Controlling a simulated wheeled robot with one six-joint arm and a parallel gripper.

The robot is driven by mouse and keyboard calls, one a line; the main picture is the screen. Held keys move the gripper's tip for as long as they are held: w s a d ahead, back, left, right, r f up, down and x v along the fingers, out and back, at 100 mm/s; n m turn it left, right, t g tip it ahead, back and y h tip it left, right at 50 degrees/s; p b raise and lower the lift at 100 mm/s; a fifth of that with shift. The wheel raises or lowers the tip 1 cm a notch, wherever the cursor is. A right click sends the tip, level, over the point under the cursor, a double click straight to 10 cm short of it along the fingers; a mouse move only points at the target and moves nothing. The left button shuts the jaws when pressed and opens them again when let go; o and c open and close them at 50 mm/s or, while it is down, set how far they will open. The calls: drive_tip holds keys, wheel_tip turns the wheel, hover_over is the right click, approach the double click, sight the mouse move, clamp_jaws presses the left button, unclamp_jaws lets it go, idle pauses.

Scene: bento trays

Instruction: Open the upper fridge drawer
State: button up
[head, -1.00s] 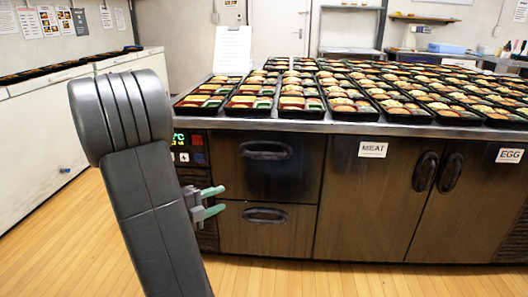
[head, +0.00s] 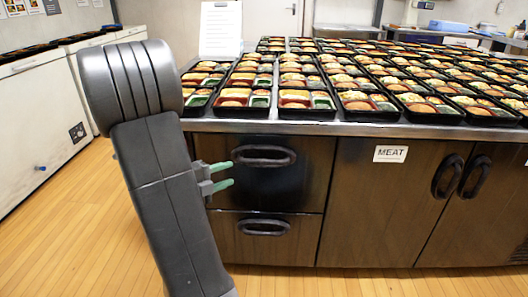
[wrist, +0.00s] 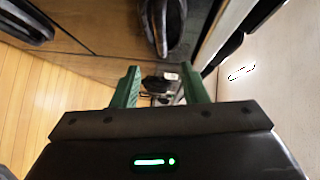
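The upper fridge drawer (head: 290,185) is a dark panel, shut flush in the left end of the counter. Its black bar handle (head: 264,156) runs across its upper part and also shows at the top of the wrist view (wrist: 166,25). My gripper (head: 231,173) is open and empty, its two green fingers pointing right at the drawer's left edge in the head view. It is a little lower than the upper handle and appears apart from it. In the wrist view my gripper's fingers (wrist: 161,85) are spread with nothing between them.
The lower drawer (head: 290,248) with its own handle (head: 263,227) is shut below. A MEAT cupboard door (head: 380,200) is to the right. Rows of bento trays (head: 308,103) cover the counter top. Wooden floor (head: 75,230) is clear at left; white chest units (head: 45,120) stand behind.

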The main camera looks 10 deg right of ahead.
sight(258, 163)
drive_tip(key=b+x, duration=0.3)
drive_tip(key=x, duration=1.1)
drive_tip(key=shift+w+r, duration=0.1)
drive_tip(key=shift+r, duration=0.05)
clamp_jaws()
